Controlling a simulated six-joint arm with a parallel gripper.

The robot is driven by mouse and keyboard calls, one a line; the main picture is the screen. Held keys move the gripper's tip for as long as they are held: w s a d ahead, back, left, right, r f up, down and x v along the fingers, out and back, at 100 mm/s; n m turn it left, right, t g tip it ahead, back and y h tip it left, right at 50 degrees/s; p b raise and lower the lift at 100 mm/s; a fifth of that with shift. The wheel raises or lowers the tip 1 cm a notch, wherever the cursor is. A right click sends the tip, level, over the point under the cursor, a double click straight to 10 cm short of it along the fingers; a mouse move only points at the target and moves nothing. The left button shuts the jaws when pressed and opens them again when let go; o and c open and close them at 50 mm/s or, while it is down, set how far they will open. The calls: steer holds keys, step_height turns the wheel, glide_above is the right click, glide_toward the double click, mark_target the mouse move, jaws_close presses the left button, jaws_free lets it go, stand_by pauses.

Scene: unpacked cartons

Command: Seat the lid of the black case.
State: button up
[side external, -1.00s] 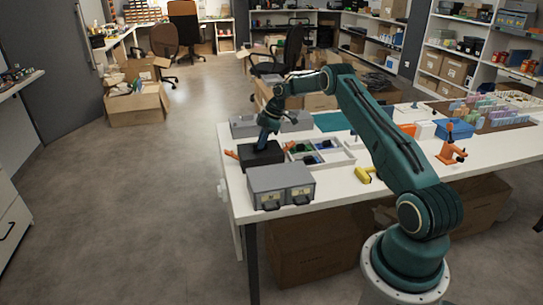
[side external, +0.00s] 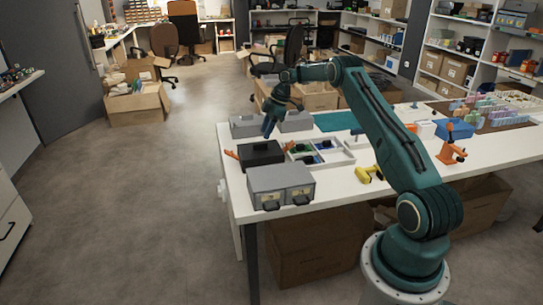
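The black case (side external: 262,158) stands near the left end of the white table, behind a grey two-drawer box. Its top is dark and flat, with a small raised part in the middle that looks like a lid (side external: 261,147) with a knob. I cannot tell from this distance whether the lid sits flush all round. Orange parts stick out at the case's left side (side external: 231,154) and right side (side external: 288,146). My gripper (side external: 269,133) points down above and behind the case, apart from it. Nothing shows held in it, but its finger gap is too small to read.
A grey two-drawer box (side external: 281,181) stands in front of the case. Grey bins (side external: 245,131) stand behind it. A divided white tray (side external: 342,158) lies to the right. A yellow tool (side external: 369,174) and an orange stand (side external: 450,153) are farther right on the table (side external: 335,186).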

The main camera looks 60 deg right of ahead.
steer(key=v, duration=0.6)
steer(key=shift+r, duration=0.4)
steer(key=shift+s+r, duration=0.1)
stand_by(0.3)
